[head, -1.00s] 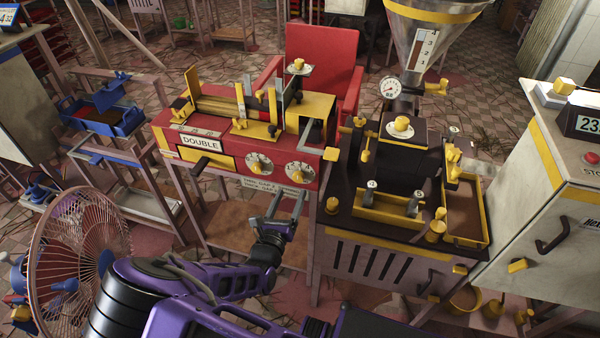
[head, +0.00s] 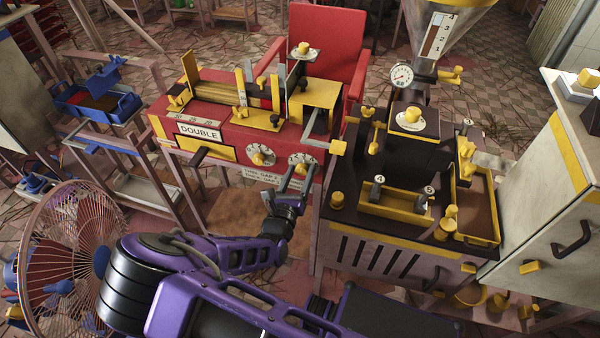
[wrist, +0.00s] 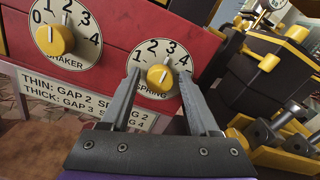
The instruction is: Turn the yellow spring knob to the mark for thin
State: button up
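The yellow spring knob (wrist: 160,77) sits at the centre of a white dial marked 1 to 4, labelled SPRING, on the red machine's front. In the head view its dial (head: 303,159) is the right one of two. My gripper (wrist: 160,73) is open, with one finger on each side of the knob; I cannot tell whether they touch it. In the head view my gripper (head: 295,173) is at the dial's lower edge. The knob's exact setting is unclear. A partly hidden label (wrist: 80,99) reads THIN: GAP 2 and THICK: GAP 3, with spring values ending 2 and 4.
A similar yellow shaker knob (wrist: 55,40) is on the left dial. A dark machine (head: 385,215) with yellow trim stands close on the right. A fan (head: 65,255) stands at lower left. A black handle (head: 200,158) juts from the red machine's front.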

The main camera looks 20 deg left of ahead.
grip_shut()
jog(key=shift+r+n+p, duration=0.15)
jog(key=shift+n+p, duration=0.6)
jog(key=shift+n, duration=0.25)
jog(key=shift+n+p, duration=0.9)
jog(key=shift+n, duration=1.6)
jog(key=shift+o, duration=1.2)
grip_release()
jog(key=shift+f, duration=0.2)
